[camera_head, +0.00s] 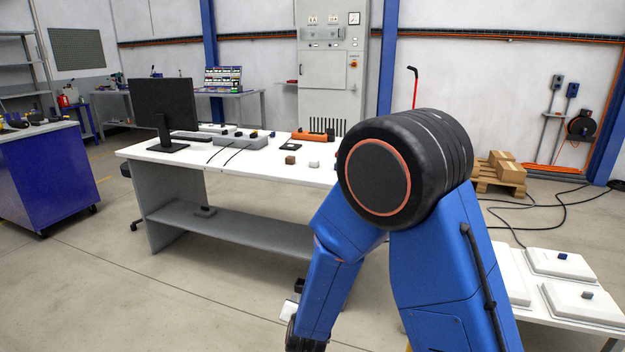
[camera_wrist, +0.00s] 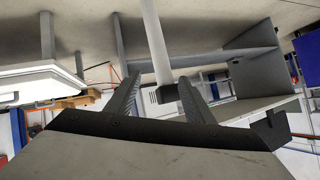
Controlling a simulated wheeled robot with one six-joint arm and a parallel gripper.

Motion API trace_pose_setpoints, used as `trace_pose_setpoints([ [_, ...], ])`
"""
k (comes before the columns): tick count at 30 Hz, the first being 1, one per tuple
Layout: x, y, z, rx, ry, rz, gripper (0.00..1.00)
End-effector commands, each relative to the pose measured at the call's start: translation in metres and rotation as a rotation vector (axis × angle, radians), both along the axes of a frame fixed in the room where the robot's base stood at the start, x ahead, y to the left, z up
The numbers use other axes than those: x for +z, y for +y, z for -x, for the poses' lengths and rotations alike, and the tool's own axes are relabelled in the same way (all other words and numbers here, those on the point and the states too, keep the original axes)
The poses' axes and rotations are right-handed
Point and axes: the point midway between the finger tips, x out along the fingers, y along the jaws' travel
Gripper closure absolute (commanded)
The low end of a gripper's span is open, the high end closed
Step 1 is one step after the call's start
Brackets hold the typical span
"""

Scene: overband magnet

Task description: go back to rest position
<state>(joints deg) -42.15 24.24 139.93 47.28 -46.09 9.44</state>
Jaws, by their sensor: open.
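My gripper (camera_wrist: 158,88) shows in the wrist view with its two dark fingers spread apart. A pale bar with a dark end shows between the fingers; I cannot tell whether it is near them or farther behind. In the head view my blue arm is folded, with its black round elbow high and the forearm hanging down in front of the white desk (camera_head: 235,166). My gripper is mostly hidden at the bottom edge there. A small white piece (camera_head: 289,309) shows beside the lower arm; I cannot tell what it is.
The desk carries a monitor (camera_head: 163,107), a grey box (camera_head: 238,142), a brown cube (camera_head: 290,160) and an orange item (camera_head: 312,136). White lidded boxes (camera_head: 563,263) stand at the right. A blue cabinet (camera_head: 40,175) stands left. The floor before the desk is clear.

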Motion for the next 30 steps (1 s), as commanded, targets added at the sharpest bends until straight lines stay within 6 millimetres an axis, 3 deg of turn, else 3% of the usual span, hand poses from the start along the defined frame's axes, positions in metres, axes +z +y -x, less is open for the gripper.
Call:
trace_pose_setpoints([
  [8, 0.053, -0.022, 0.000, 0.068, 0.080, -0.059, 0.52],
  [14, 0.092, -0.045, 0.010, 0.127, 0.137, -0.081, 0.52],
  [23, 0.147, -0.089, 0.042, 0.217, 0.210, -0.073, 0.52],
  [30, 0.185, -0.131, 0.081, 0.275, 0.265, -0.032, 0.52],
])
